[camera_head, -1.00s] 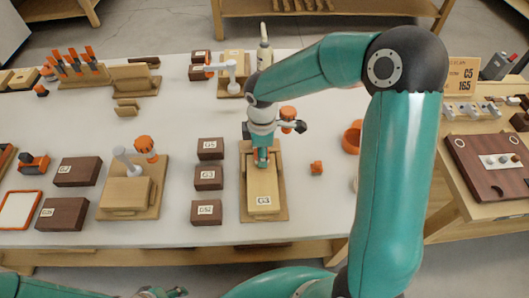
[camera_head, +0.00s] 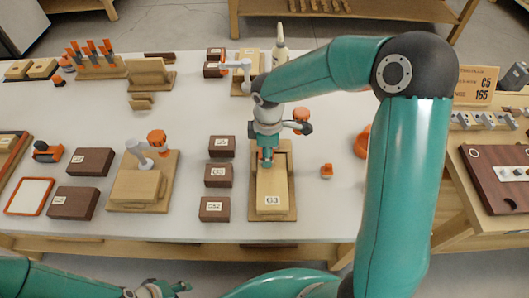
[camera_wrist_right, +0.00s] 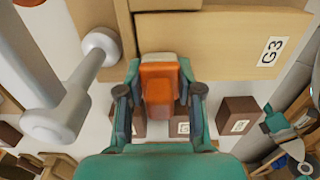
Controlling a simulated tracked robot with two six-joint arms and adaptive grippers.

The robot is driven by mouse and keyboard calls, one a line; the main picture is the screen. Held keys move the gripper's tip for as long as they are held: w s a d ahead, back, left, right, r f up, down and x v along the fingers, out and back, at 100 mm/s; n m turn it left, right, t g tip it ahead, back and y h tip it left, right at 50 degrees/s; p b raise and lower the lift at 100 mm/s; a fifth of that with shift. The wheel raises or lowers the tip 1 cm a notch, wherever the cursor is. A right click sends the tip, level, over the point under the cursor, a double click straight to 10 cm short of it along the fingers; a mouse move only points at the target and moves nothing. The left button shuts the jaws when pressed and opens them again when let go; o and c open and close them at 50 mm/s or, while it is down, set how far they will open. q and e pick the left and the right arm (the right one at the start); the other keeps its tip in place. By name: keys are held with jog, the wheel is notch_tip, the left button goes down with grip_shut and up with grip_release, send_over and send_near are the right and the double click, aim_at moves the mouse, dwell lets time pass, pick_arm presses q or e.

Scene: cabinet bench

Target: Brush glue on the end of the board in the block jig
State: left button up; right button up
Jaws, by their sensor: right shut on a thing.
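The pale board marked G3 (camera_head: 270,184) lies in the wooden block jig (camera_head: 289,210) at the middle front of the bench. Its label side also shows in the right wrist view (camera_wrist_right: 230,45). My right gripper (camera_head: 266,158) is over the far part of the jig, shut on an orange-handled tool (camera_wrist_right: 158,88), which looks like the glue brush. The tool's tip is hidden, so I cannot tell whether it touches the board. My left gripper (camera_head: 165,290) is low at the bottom edge, away from the jig; its fingers are too small to judge.
Several dark blocks (camera_head: 217,175) stand left of the jig. Another jig with a clamp (camera_head: 140,190) is further left. A rack of orange-handled brushes (camera_head: 95,65) and a pale bottle (camera_head: 280,45) stand at the back. A small orange piece (camera_head: 326,171) lies right of the jig.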

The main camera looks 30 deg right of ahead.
aim_at(278, 165)
jog(key=shift+s+d, duration=0.45)
jog(key=shift+d, duration=0.25)
jog(key=shift+s+d, duration=0.4)
jog(key=shift+d, duration=0.3)
jog(key=shift+s+a, duration=0.1)
jog(key=shift+s+a+b, duration=0.3)
jog(key=shift+s+a, duration=0.05)
jog(key=shift+s, duration=0.25)
jog(key=shift+w+a+f, duration=0.1)
jog(key=shift+w+a, duration=0.4)
jog(key=shift+a, duration=0.25)
jog(key=shift+w+a, duration=0.45)
jog(key=shift+a, duration=0.25)
